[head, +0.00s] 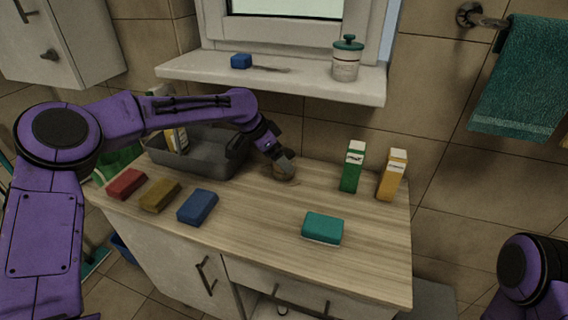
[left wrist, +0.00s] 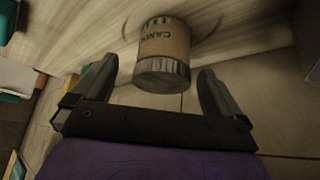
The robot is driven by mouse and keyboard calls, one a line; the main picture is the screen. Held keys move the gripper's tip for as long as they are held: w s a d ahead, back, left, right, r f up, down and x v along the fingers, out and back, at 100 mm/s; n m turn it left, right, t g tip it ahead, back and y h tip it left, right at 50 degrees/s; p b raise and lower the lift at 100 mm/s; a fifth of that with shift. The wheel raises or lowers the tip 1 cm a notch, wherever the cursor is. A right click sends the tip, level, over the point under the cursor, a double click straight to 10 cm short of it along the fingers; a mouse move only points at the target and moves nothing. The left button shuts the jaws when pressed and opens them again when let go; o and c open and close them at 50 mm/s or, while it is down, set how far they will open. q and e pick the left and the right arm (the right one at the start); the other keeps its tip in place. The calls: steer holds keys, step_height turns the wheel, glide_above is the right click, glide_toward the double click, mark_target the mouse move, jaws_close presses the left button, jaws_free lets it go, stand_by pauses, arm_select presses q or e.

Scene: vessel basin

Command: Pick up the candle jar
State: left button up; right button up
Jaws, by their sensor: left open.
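The candle jar (left wrist: 163,50) is a small cylinder with a brown label and a grey lid. It stands on the wooden counter and lies between and just beyond the fingertips of my left gripper (left wrist: 158,66) in the left wrist view. The fingers are open on either side, with gaps to the jar. In the head view the jar (head: 285,172) is partly hidden by my left gripper (head: 278,158), which reaches down to it from the upper left. Only part of my right arm shows at the lower right; its gripper is out of view.
A grey basin (head: 215,160) holding a carton stands left of the jar. Red (head: 127,184), ochre (head: 160,195), blue (head: 198,207) and teal (head: 322,228) blocks lie nearer the front. Green (head: 351,170) and yellow (head: 391,178) cartons stand right. A windowsill (head: 290,84) overhangs behind.

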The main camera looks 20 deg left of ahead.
arm_select(q)
steer(key=x, duration=0.3)
steer(key=shift+w+a+f, duration=0.15)
steer(key=shift+w+f, duration=0.05)
steer(key=shift+w, duration=0.05)
steer(key=shift+w+f+p, duration=0.1)
steer(key=shift+f+p, duration=0.2)
steer(key=shift+f, duration=0.1)
steer(key=c, duration=1.1)
steer(key=shift+r, duration=0.1)
steer(key=shift+c, duration=0.2)
